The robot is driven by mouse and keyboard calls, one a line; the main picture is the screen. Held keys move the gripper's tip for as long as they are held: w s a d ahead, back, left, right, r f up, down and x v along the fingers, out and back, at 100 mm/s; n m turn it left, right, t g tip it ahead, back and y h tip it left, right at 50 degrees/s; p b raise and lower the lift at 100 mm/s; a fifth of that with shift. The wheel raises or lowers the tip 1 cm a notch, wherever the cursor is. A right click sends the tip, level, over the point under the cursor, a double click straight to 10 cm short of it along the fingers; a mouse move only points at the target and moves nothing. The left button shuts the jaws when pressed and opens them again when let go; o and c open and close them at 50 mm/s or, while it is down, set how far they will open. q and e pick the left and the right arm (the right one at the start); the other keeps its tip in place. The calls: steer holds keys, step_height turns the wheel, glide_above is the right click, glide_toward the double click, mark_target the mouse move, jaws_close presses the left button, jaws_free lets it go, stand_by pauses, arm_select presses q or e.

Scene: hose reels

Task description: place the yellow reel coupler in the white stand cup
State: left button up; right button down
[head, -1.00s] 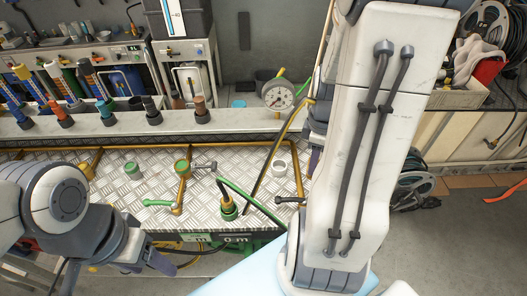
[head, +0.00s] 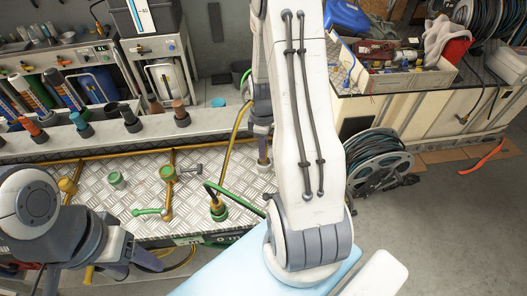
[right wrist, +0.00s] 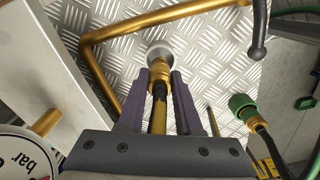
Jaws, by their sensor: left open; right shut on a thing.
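The yellow coupler (right wrist: 159,72), with a dark hose end behind it, is between the purple fingers of my right gripper (right wrist: 160,85), which is shut on it. The coupler's front end lines up with the round white stand cup (right wrist: 158,48) and covers part of it. I cannot tell whether the end is inside the cup or just above it. In the head view my right gripper (head: 264,152) points down over the plate, and its arm hides much of that area. My left gripper (head: 118,268) is open and empty at the lower left, apart from the couplers.
A brass pipe (right wrist: 104,75) runs beside the white cup. A gauge (right wrist: 20,155) is close by.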

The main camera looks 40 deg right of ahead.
step_height(320, 180, down, 3)
steer(key=shift+r+p, duration=0.1)
steer(key=shift+p, duration=0.25)
steer(key=shift+f, duration=0.25)
steer(key=c, duration=0.6)
jaws_free()
steer(key=shift+r, duration=0.15)
step_height(320, 180, up, 11)
steer(key=shift+f+b, duration=0.15)
steer(key=shift+b, duration=1.05)
steer(key=shift+r, duration=0.7)
